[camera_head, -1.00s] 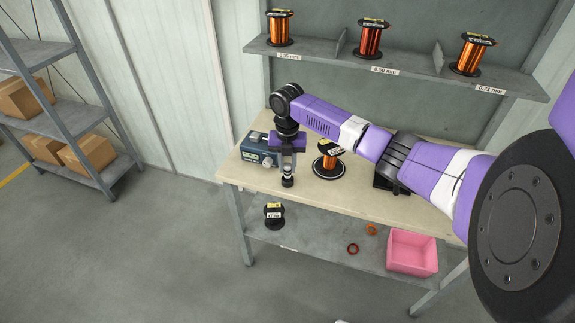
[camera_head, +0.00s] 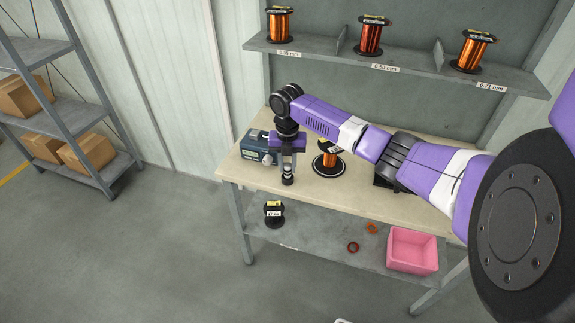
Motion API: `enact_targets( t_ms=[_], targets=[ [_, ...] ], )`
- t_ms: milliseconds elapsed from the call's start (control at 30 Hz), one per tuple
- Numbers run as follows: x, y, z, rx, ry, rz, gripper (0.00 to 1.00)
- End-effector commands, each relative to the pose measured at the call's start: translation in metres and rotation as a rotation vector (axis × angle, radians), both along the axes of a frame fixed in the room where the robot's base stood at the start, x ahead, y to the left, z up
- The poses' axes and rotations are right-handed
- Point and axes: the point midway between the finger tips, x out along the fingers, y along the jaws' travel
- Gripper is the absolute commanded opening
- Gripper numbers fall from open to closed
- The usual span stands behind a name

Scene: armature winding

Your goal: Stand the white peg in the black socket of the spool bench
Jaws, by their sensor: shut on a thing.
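My gripper (camera_head: 287,163) points straight down over the front left part of the spool bench (camera_head: 258,178). It is shut on the small white peg (camera_head: 288,168), which is mostly hidden between the fingers. The black socket (camera_head: 288,180) is directly below the gripper, near the bench's front edge. The peg's lower end is at or just above the socket; at this size I cannot tell whether it is inside.
A blue-grey device (camera_head: 256,149) stands just left of the gripper. A copper wire spool (camera_head: 327,167) stands to its right. A dark spool (camera_head: 274,215), rings and a pink bin (camera_head: 412,251) are on the lower shelf. More spools stand on the upper shelf (camera_head: 400,70).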

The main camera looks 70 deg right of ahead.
Motion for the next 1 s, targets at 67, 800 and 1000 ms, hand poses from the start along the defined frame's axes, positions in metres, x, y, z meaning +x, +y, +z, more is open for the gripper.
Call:
enact_targets(
  t_ms=[67,800,1000],
  targets=[
    [0.0,0.0,-0.003,0.0,0.0,0.0,0.0],
    [0.0,0.0,-0.014,0.0,-0.001,0.0,0.0],
    [0.0,0.0,-0.014,0.0,-0.001,0.0,0.39]
  ],
)
